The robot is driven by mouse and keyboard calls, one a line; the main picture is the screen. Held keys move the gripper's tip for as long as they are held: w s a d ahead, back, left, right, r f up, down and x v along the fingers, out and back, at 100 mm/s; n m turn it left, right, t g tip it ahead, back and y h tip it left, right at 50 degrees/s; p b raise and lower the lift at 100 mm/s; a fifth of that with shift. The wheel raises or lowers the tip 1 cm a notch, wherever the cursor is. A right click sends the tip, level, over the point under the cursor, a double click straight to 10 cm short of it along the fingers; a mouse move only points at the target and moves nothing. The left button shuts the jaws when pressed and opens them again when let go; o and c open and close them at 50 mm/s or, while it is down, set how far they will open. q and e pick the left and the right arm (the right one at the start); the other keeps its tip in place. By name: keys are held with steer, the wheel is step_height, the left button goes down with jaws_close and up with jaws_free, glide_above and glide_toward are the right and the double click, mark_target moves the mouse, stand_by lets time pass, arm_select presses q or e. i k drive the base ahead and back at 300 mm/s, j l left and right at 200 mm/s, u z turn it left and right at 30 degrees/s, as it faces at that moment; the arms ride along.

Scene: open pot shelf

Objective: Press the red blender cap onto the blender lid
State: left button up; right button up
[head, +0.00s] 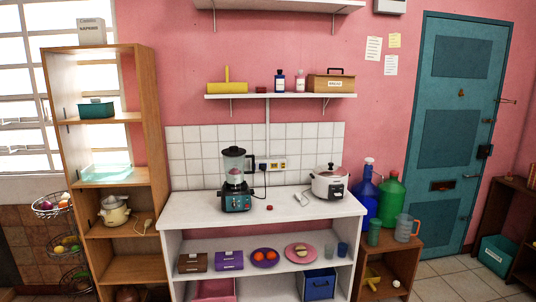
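A blender (236,195) with a teal base stands on the white counter, left of centre. Its clear jar has something reddish inside. A dark lid (234,151) sits on top of the jar; its opening is too small to make out. A small red piece that looks like the blender cap (269,207) lies on the counter, to the right of the blender base and apart from it. Neither of my grippers is in view.
A white rice cooker (329,183) stands at the counter's right, with a pale object (301,199) beside it. A black cord (260,180) runs from the blender to the wall socket. The wall shelf (281,96) hangs above. The counter's front left is clear.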

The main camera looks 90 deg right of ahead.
mark_target(232, 150)
steer(key=z, duration=2.65)
